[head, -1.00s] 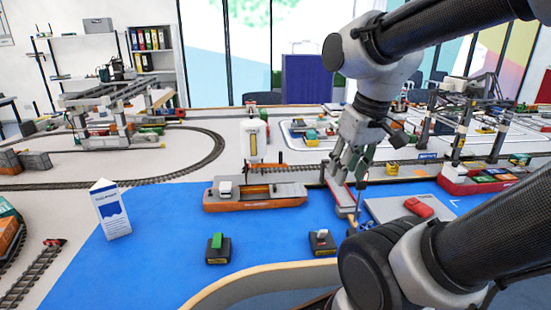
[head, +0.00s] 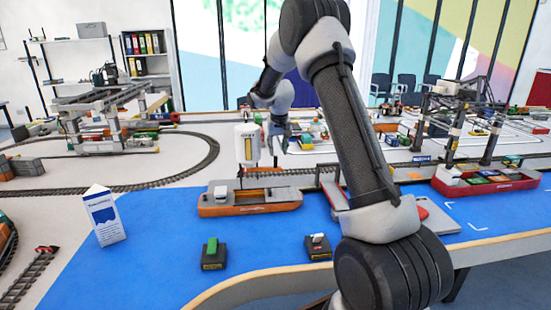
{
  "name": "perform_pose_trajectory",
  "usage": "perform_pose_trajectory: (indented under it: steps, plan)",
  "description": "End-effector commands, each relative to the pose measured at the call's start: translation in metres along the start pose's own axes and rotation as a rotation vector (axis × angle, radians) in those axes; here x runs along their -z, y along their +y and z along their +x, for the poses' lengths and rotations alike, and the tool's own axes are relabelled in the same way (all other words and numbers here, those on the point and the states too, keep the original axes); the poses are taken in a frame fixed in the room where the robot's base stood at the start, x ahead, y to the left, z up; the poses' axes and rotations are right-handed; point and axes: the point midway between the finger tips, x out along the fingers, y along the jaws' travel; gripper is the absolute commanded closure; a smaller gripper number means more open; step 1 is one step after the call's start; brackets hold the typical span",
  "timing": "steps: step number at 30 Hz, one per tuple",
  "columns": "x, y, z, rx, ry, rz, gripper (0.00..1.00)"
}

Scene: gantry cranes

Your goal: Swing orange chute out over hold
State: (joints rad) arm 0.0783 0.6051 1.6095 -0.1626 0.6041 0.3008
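The white silo (head: 247,143) stands behind the orange-hulled ship (head: 250,207), with a yellow strip on its front. The orange chute (head: 263,171) shows low at the silo's foot, pointing right along the quay, behind the ship and not over it. The ship's open hold (head: 254,195) is in the middle of its grey deck. My gripper (head: 277,142) hangs just right of the silo, above and apart from the chute in the picture. Its fingers are small and partly hidden, so I cannot tell whether they are open or shut.
Two small control boxes, one with a green lever (head: 213,251) and one with a white lever (head: 318,246), stand at the front edge. A white leaflet stand (head: 105,216) is at left. A red ship (head: 487,180) lies at right under a gantry crane.

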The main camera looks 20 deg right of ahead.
Motion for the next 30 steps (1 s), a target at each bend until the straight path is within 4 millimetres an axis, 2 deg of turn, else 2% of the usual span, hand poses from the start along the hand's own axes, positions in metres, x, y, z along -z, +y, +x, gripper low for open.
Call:
perform_pose_trajectory:
  steps: [1,5,13,18,28,29,30]
  plan:
    - [0.013,-0.002,-0.004,0.006,0.035,0.019,0.64]
    - [0.016,-0.003,0.004,0.013,0.053,0.059,0.64]
    - [0.018,-0.003,0.048,0.012,0.051,0.059,0.64]
    - [0.019,-0.003,0.067,0.012,0.052,0.059,0.64]
    - [0.019,-0.004,0.073,0.013,0.052,0.058,0.64]
    - [0.019,-0.004,0.073,0.013,0.052,0.058,0.66]
    - [0.019,-0.004,0.073,0.013,0.052,0.058,0.73]
